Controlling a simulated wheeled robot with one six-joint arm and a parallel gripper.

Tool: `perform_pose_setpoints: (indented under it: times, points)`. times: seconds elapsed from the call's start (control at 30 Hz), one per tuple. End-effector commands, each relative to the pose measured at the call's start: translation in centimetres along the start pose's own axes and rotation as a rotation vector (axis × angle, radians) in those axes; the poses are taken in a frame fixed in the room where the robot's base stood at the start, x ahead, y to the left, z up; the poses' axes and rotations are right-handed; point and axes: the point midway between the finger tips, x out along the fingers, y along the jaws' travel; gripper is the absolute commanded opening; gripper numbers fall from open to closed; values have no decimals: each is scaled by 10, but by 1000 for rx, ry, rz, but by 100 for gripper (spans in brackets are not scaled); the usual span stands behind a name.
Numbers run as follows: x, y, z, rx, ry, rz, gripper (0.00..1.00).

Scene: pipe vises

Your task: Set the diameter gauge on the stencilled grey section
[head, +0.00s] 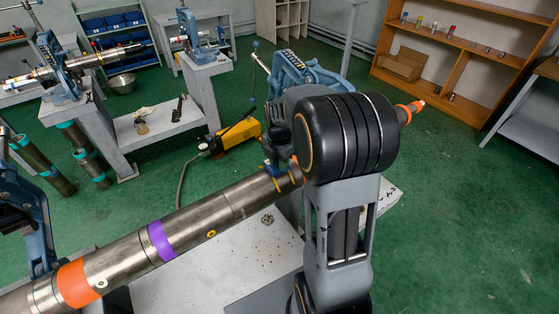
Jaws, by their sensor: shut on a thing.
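A long grey steel pipe (205,222) runs from lower left to upper right, with orange, purple and yellow bands. Its plain grey stretch (238,199) lies between the purple and yellow bands; I cannot make out stencilling. My gripper (274,158) is mostly hidden beside my large black wrist, over the pipe near the yellow bands. It is shut on a small blue piece, which looks like the diameter gauge (271,170). The gauge is at the pipe's upper side; I cannot tell whether it touches.
A blue vise (300,72) stands behind my wrist, and another (35,225) at the left edge. A yellow pump (235,135) stands on the green floor.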

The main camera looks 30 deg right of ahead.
Motion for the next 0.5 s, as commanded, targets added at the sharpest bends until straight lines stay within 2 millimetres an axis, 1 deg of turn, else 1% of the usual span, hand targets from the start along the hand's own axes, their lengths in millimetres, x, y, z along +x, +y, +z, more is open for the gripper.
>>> perform_pose_setpoints:
  times: [0.5]
  points:
    - [6, 0, 0, 0, -1, 1, 0]
